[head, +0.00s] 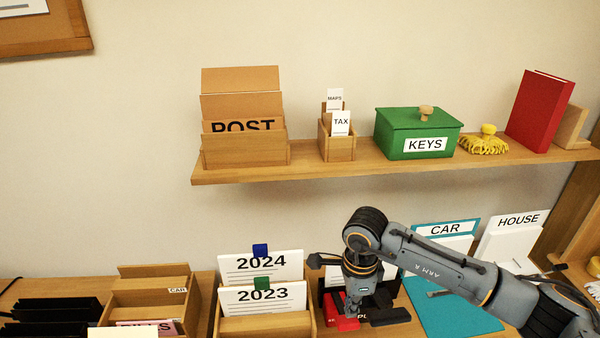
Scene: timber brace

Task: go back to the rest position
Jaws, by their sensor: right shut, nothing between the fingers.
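My right gripper (352,308) points down over the desk, in front of a dark holder with white paper. It is shut and empty. Its fingertips are just above or beside a red object (342,325) with partly hidden white lettering; I cannot tell whether they touch it. My right arm (440,265) comes in from the lower right and crosses in front of the desk's right part. My left gripper is not in view.
The shelf (300,172) above holds a POST box (245,150), a small card box (338,148), a green KEYS box (400,142) and a red book (540,110). Around the gripper stand 2024 and 2023 cards (262,298), a black object (390,316) and a teal CAR folder (450,318).

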